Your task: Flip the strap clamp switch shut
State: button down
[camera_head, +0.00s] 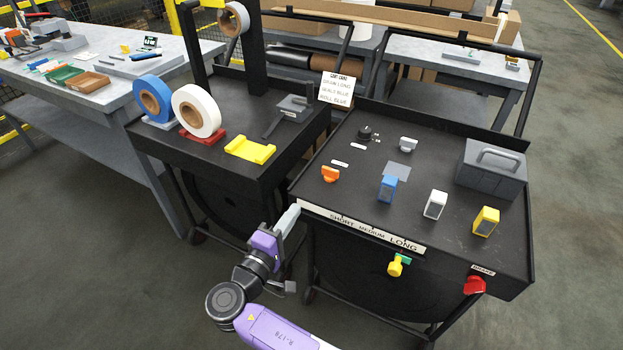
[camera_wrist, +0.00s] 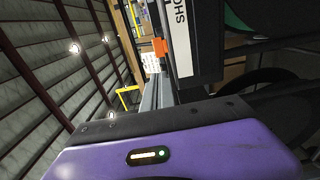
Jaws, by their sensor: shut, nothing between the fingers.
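No switch in view has a readable strap clamp label. On the black cart top (camera_head: 340,222), an orange switch (camera_head: 330,173) stands near the left edge and a grey switch (camera_head: 408,143) stands farther back. Small white labels beside them are too small to read. I cannot tell which one is the strap clamp switch. My gripper (camera_head: 292,212) is shut and empty, just off the front left corner of this cart, short of the orange switch. In the wrist view, the grey fingers (camera_wrist: 157,92) point towards an orange part (camera_wrist: 160,47), apart from it.
A SHORT, MEDIUM, LONG strip (camera_head: 360,226) runs along the front edge. A yellow-green knob (camera_head: 397,264) and a red handle (camera_head: 475,285) stick out below. Blue, white and yellow blocks and a grey box (camera_head: 491,170) stand on top. The left cart holds tape rolls (camera_head: 196,111).

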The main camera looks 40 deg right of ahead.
aim_at(325, 172)
jog(key=shift+s+d, duration=0.1)
jog(key=shift+s, duration=0.15)
jog(key=p+x, duration=0.1)
jog(key=x, duration=1.3)
jog(key=shift+s, duration=0.1)
